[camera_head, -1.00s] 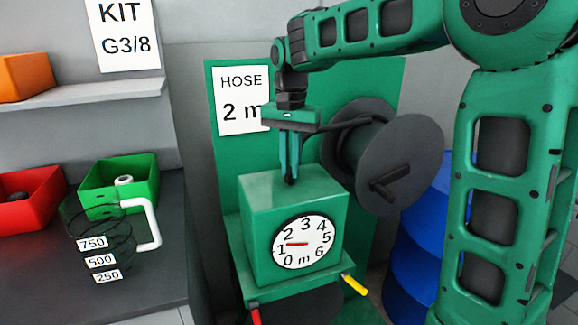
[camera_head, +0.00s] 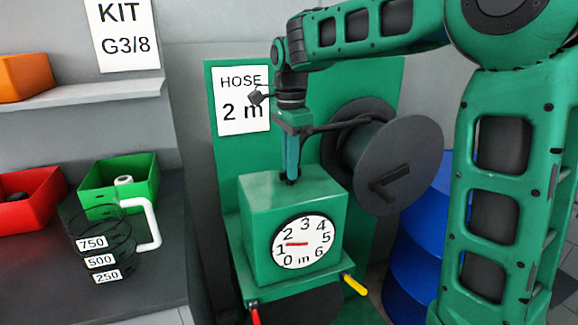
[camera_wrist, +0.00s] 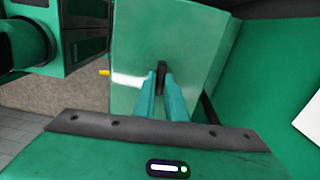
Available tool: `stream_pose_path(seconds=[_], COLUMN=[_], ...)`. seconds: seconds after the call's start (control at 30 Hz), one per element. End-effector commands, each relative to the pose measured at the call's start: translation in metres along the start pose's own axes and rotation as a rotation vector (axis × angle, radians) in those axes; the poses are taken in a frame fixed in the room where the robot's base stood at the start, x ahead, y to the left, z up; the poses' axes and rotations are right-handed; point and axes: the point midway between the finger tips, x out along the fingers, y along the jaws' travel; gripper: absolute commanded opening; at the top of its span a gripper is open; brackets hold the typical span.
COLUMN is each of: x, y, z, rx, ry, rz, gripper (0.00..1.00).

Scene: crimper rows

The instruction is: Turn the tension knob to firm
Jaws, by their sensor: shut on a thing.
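A green box with a white dial (camera_head: 303,242) stands on a green ledge. A small dark knob (camera_wrist: 161,69) sits on the box's top. My gripper (camera_head: 291,175) points straight down onto the box top, its fingers close together. In the wrist view my gripper (camera_wrist: 161,88) has its two fingertips on either side of the knob, shut on it. The fingers hide most of the knob in the head view. No firm marking or setting label is readable.
A black hose reel (camera_head: 398,165) stands right of my gripper, with a blue drum (camera_head: 420,245) behind. Red (camera_head: 253,316) and yellow (camera_head: 354,284) levers stick out below the dial. At left are a green bin (camera_head: 115,190), a red bin (camera_head: 30,205) and a jug (camera_head: 150,225).

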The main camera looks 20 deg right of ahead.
Motion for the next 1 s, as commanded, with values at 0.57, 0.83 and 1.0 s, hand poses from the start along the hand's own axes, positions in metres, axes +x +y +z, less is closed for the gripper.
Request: stream_pose_path(seconds=[0.57,0.83,1.0], x=[-0.0023,-0.0019,-0.0012], y=[-0.0037,-0.0031,-0.0018], z=[0.0022,0.0019,0.0011], rx=[0.074,0.074,0.076], ry=[-0.002,-0.002,-0.001], rz=[-0.013,-0.012,-0.007], gripper=[0.0,0.3,0.3])
